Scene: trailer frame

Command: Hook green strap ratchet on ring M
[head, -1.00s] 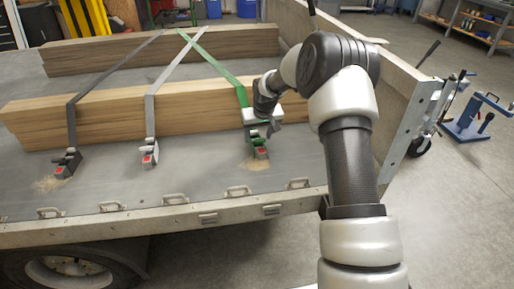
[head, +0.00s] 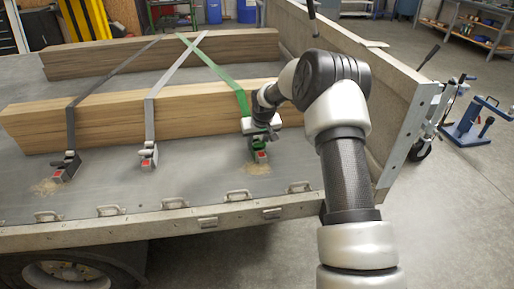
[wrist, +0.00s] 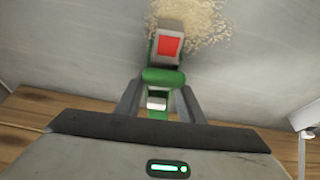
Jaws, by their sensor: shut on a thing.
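The green strap (head: 222,75) runs over the timber beams to its ratchet (head: 260,155), a green and grey buckle with a red patch on the trailer bed. My gripper (head: 262,139) is right above it and shut on its green part. In the wrist view both fingers (wrist: 158,103) stand either side of the green ratchet (wrist: 165,76), and its red patch faces the camera. Several metal rings line the near bed edge, including one (head: 247,195) just below the ratchet and one (head: 299,187) to its right. Letters on the rings are not legible, so I cannot tell which is M.
A dark strap ratchet (head: 65,166) and a grey strap ratchet (head: 148,155) lie to the left on the bed. A timber beam (head: 110,118) lies behind them. The trailer's side wall (head: 400,110) rises on the right. Bed space between ratchets and rings is clear.

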